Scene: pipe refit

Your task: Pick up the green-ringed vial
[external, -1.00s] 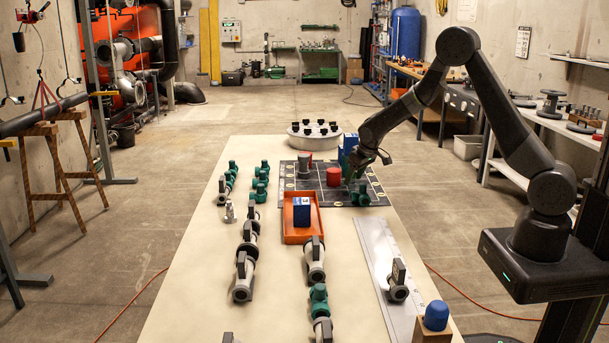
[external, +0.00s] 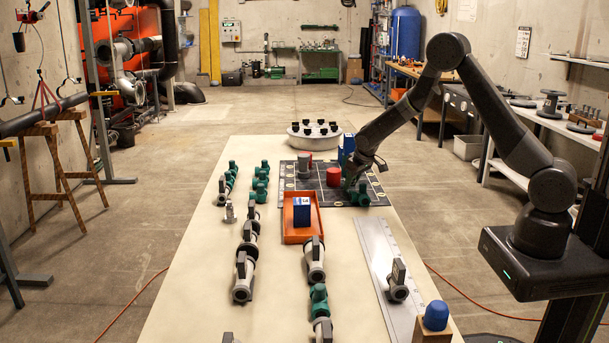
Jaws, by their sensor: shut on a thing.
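I cannot make out a green-ringed vial. A round white holder (external: 301,141) with several small black-topped pieces stands at the back of the table; any ring colours are too small to tell. Whether the fitting is clear of the mat, I cannot tell.
A red cylinder (external: 333,177) stands just left of my gripper, and a blue box (external: 348,142) behind it. An orange tray (external: 289,218) holds a blue-and-white box (external: 301,212). Grey and green valves line the table's left and middle. Bare tabletop (external: 185,275) shows at the left.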

